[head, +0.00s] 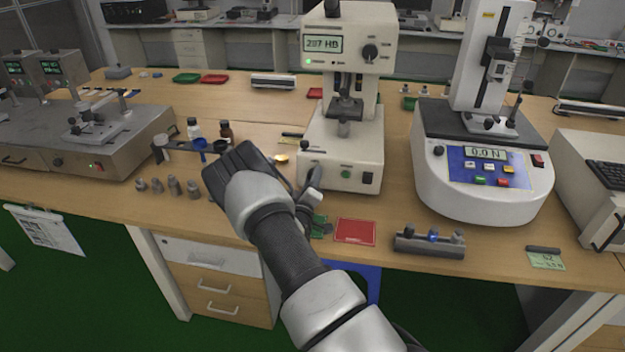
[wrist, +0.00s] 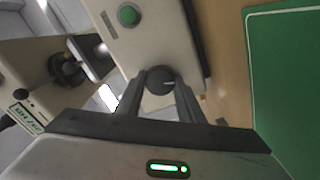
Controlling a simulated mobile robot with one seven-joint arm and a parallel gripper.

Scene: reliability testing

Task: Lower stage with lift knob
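The hardness tester (head: 341,150), a cream machine with a "207 HB" display, stands at the centre of the bench in the head view. Its stage (head: 344,108) is a dark platform under the head. My gripper (head: 314,177) is at the lower left of its front in the head view, hiding part of it. In the wrist view my gripper (wrist: 161,88) has one finger on each side of a round black knob (wrist: 159,76) with a white mark. The fingers appear to touch its sides. A green button (wrist: 128,15) is on the same panel.
A force tester (head: 483,185) stands to the right. Several small weights (head: 173,185) and bottles (head: 226,132) are left of my arm. A red card (head: 355,231) and a grey rack (head: 429,243) lie near the front edge. A green surface (wrist: 290,80) shows at right in the wrist view.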

